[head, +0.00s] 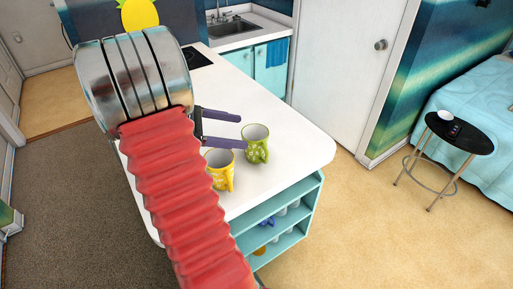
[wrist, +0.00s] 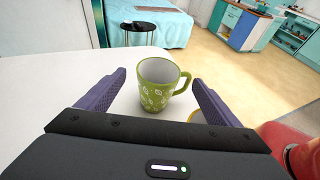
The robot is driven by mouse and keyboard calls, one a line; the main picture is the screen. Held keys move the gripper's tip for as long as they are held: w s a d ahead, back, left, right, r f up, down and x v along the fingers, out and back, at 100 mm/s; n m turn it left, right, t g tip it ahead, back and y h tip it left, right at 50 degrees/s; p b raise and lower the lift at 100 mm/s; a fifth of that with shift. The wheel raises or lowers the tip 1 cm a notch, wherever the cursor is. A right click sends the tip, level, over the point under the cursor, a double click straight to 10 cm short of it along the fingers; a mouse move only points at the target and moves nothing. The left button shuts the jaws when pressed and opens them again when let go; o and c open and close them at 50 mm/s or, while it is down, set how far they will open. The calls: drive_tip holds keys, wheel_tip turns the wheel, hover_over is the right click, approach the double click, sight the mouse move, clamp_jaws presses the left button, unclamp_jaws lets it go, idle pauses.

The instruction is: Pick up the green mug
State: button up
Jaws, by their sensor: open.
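The green mug (head: 256,143) stands upright on the white counter in the head view, with white markings on its side. In the wrist view the green mug (wrist: 161,86) sits ahead, between the two purple fingers, its handle toward the right finger. My gripper (head: 241,131) is open, with its fingers pointing at the mug; in the wrist view my gripper (wrist: 160,85) holds nothing. I cannot tell whether a finger touches the mug. The mug's lower front shows clear of the palm.
A yellow mug (head: 220,170) stands close to the green mug, nearer my arm; only a sliver of its rim (wrist: 196,116) shows by the right finger. The white counter (head: 293,135) is clear to the right. Shelves (head: 275,228) lie below its edge.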

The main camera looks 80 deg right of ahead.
sight(248, 131)
drive_tip(key=x, duration=0.4)
drive_tip(key=shift+s+d+f, duration=0.15)
drive_tip(key=shift+s+d, duration=0.05)
drive_tip(key=shift+s, duration=0.1)
drive_tip(key=shift+c, duration=0.5)
drive_tip(key=c, duration=1.7)
wheel_tip(248, 131, up, 10)
